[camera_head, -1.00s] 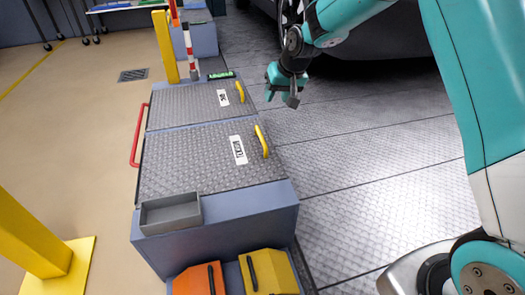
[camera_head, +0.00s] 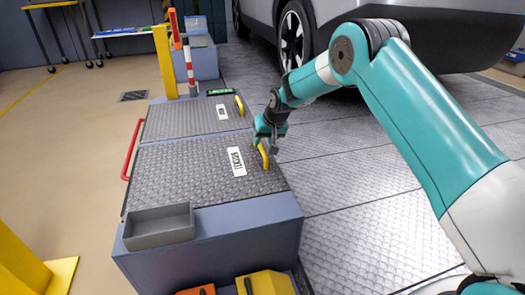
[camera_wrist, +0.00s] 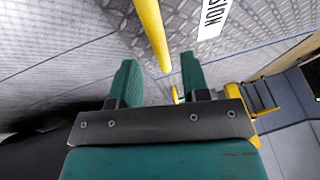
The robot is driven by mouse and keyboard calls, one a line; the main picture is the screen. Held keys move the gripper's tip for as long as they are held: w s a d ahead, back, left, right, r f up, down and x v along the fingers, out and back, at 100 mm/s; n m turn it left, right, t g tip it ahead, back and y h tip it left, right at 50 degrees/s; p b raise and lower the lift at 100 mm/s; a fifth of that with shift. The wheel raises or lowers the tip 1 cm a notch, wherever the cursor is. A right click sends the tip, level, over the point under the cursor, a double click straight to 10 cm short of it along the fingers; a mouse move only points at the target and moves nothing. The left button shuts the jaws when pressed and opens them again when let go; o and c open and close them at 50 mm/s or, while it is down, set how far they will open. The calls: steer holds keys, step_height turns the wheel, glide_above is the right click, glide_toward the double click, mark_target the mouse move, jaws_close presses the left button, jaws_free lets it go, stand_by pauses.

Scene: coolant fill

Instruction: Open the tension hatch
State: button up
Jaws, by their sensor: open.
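The near tread-plate hatch (camera_head: 185,178) lies flat on the blue-grey cabinet. Its white label (camera_head: 236,161) also shows in the wrist view (camera_wrist: 212,18), where the letters "SION" can be read. Its yellow bar handle (camera_head: 263,156) stands near the right edge. My gripper (camera_head: 270,146) is at the far end of this handle and partly hides it. In the wrist view the open fingers (camera_wrist: 159,72) point at the handle (camera_wrist: 151,32), which appears lined up with the gap between them. I cannot tell whether they touch it.
A second closed hatch (camera_head: 180,121) with its own yellow handle (camera_head: 239,106) lies behind. A grey tray (camera_head: 160,227) sits on the cabinet's front edge. A red rail (camera_head: 133,150) runs along the left side. A car (camera_head: 300,40) stands at the back; the floor to the right is clear.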

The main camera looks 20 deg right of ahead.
steer(key=shift+b+x, duration=0.4)
steer(key=shift+x, duration=1)
